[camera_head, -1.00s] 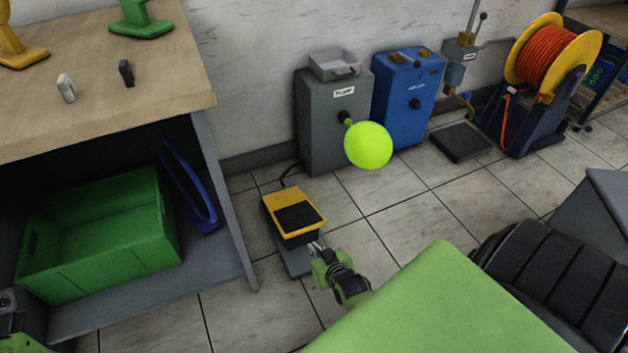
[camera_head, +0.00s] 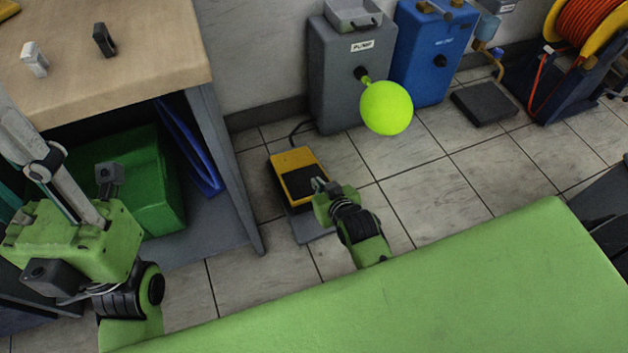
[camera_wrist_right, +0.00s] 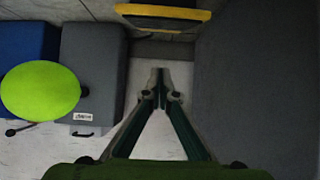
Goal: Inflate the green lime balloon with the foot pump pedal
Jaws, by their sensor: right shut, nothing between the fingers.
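The lime green balloon (camera_head: 386,108) is round and inflated on the nozzle of the grey pump box (camera_head: 346,75). It also shows at the left of the right wrist view (camera_wrist_right: 41,91). The yellow and black foot pump pedal (camera_head: 293,159) is on the floor in front of the pump. My right gripper (camera_head: 322,186) is shut and empty at the pedal's near right edge; I cannot tell whether it touches it. In the right wrist view its fingertips (camera_wrist_right: 160,78) meet below the pedal's yellow edge (camera_wrist_right: 163,12). My left gripper (camera_head: 109,178) is over the green crate, its fingers unclear.
A blue box (camera_head: 434,50) stands right of the pump. A wooden-topped workbench (camera_head: 130,60) with two small clips is at the left, a green crate (camera_head: 160,200) beneath it. A hose reel (camera_head: 590,40) is at the far right. Tiled floor is clear right of the pedal.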

